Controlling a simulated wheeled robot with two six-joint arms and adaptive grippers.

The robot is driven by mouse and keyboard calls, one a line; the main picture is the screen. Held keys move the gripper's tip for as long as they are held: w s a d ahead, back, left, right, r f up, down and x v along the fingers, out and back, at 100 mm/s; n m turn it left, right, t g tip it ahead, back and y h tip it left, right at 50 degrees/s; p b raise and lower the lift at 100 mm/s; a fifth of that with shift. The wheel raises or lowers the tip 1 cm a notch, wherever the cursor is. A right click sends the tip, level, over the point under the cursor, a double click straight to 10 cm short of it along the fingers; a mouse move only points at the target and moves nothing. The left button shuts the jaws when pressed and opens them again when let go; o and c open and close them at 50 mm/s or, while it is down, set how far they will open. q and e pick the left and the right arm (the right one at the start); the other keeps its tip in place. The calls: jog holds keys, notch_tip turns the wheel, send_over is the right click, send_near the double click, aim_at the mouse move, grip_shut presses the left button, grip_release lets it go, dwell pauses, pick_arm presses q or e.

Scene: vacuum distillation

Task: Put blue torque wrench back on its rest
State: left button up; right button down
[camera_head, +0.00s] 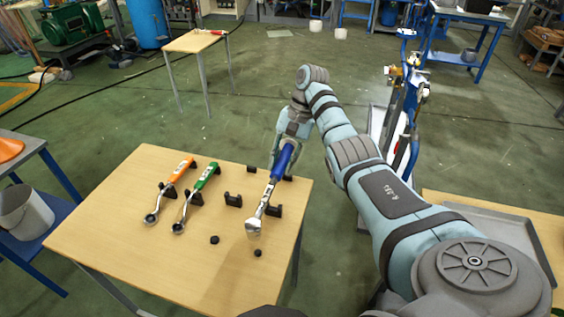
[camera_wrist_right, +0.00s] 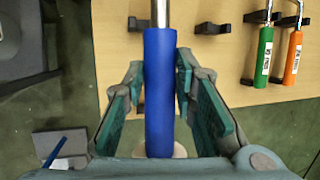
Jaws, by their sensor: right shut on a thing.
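The blue torque wrench (camera_head: 284,160) has a blue handle, a metal shaft and a metal head pointing toward the front of the wooden table (camera_head: 120,225). My right gripper (camera_head: 288,146) is shut on its blue handle, near the table's back right. The handle (camera_wrist_right: 160,95) lies between the two fingers in the right wrist view. A black rest (camera_head: 273,210) shows right beside the shaft; I cannot tell whether the shaft touches it. Another black rest (camera_head: 233,200), to the left, is empty. My left gripper is not in view.
An orange wrench (camera_head: 179,172) and a green wrench (camera_head: 206,177) lie on rests to the left. Small black knobs (camera_head: 214,240) sit near the wrench head. A grey tray (camera_head: 500,232) is on a table at the right. The table's front left is clear.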

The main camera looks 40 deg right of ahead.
jog(key=shift+w+b, duration=0.1)
jog(key=shift+b, duration=0.2)
notch_tip(320, 180, down, 4)
jog(key=b, duration=0.4)
jog(key=shift+d+f, duration=0.15)
jog(key=shift+f, duration=0.1)
jog(key=shift+f+b, duration=0.7)
jog(key=shift+b, duration=0.05)
jog(key=shift+f+b, duration=1.35)
jog(key=shift+f, duration=0.1)
jog(key=c, duration=1.2)
grip_release()
